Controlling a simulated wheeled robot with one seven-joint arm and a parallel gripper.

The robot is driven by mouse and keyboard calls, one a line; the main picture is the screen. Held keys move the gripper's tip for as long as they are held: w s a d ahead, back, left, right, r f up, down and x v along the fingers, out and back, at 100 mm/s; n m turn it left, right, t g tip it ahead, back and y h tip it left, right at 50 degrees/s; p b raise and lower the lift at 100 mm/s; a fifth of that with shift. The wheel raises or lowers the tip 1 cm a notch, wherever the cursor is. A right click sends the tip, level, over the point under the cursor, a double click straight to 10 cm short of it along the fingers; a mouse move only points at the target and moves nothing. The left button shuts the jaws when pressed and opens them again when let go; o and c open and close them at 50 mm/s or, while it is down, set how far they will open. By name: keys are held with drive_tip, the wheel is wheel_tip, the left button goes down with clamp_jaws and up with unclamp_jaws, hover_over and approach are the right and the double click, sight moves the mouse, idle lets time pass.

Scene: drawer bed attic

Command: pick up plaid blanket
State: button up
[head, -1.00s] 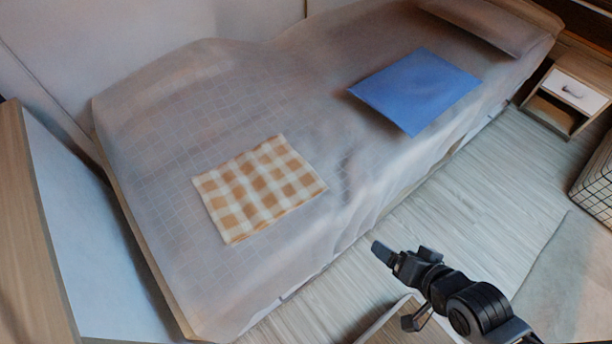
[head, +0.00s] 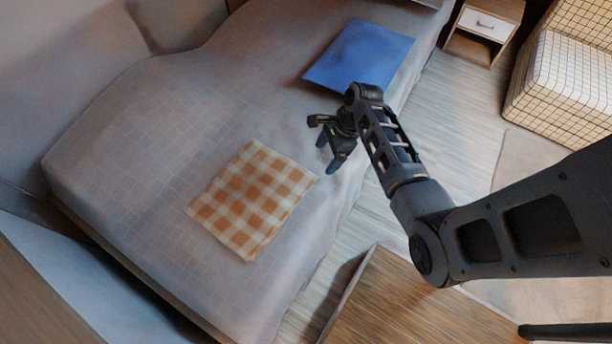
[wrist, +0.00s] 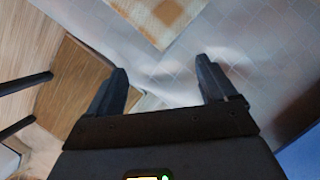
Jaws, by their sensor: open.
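The plaid blanket (head: 252,199), orange-brown and cream checked, lies flat on the bed (head: 120,150) in the head view. Its corner also shows at the top of the wrist view (wrist: 158,14). My gripper (head: 329,168) is open and empty, fingers pointing down. It hangs over the bed's near edge, just right of the blanket and apart from it.
A blue cushion or folded cloth (head: 360,55) lies on the bed beyond my gripper. A wooden table (head: 400,305) stands beside the bed at the front. A nightstand (head: 483,28) and a checked seat (head: 570,80) are at the upper right, with floor between.

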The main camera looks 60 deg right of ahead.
drive_tip(key=b, duration=0.8)
hover_over(310, 180)
drive_tip(key=s+d, duration=0.2)
wheel_tip(310, 180, down, 7)
drive_tip(key=shift+r, duration=0.1)
drive_tip(key=shift+x, duration=1.4)
drive_tip(key=shift+w+a, duration=0.15)
drive_tip(key=shift+f+b, duration=0.3)
drive_tip(key=shift+f, duration=0.05)
drive_tip(key=shift+c, duration=0.7)
drive_tip(key=c, duration=1.3)
